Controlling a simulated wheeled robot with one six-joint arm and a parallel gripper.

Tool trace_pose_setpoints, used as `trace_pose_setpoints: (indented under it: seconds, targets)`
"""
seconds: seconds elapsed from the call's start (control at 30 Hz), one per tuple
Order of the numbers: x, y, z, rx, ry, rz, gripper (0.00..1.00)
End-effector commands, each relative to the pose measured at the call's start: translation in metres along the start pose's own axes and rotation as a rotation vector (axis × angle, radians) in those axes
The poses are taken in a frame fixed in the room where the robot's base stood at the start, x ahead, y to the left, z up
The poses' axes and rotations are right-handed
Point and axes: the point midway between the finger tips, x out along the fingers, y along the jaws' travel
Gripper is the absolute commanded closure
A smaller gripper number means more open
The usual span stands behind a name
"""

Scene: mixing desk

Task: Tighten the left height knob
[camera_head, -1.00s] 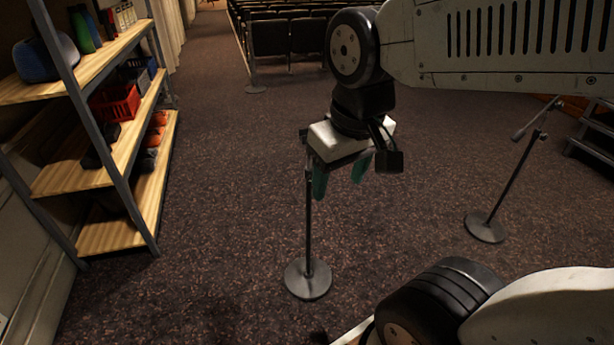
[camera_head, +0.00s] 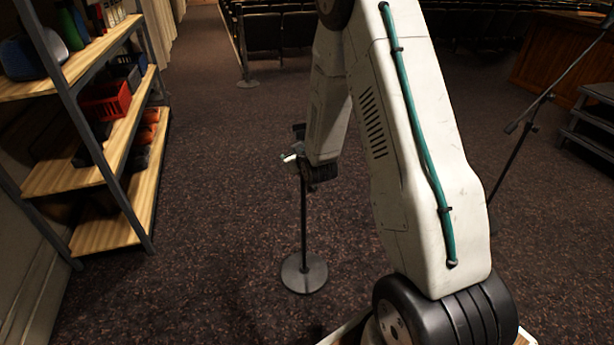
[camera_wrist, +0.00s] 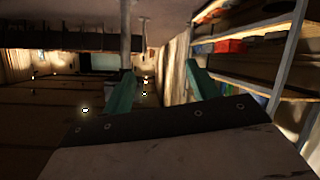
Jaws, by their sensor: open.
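The left stand, with a round dark base (camera_head: 304,273) and upright pole (camera_head: 303,220), stands on the carpet in the head view. Its dark top is partly hidden by my arm, and I cannot make out the height knob.
Wooden shelves (camera_head: 95,170) with a red crate (camera_head: 106,101) stand at left. Another stand with a slanted boom (camera_head: 532,112) is at right, partly behind my arm, near dark steps (camera_head: 592,125). Seats and a thin post (camera_head: 246,60) are farther back. Carpet around the left stand is clear.

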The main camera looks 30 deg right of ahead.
Motion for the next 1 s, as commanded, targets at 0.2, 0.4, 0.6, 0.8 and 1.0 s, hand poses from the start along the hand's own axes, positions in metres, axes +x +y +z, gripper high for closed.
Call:
trace_pose_setpoints:
  seconds: [0.2,0.4,0.6,0.8,1.0]
  targets:
    - [0.024,0.005,0.084,-0.027,0.178,0.093,0.41]
    - [0.017,0.005,0.132,-0.046,0.301,0.161,0.41]
    - [0.014,0.006,0.146,-0.054,0.351,0.191,0.41]
    - [0.038,0.011,0.136,-0.054,0.357,0.193,0.41]
    - [0.067,0.017,0.125,-0.054,0.355,0.193,0.41]
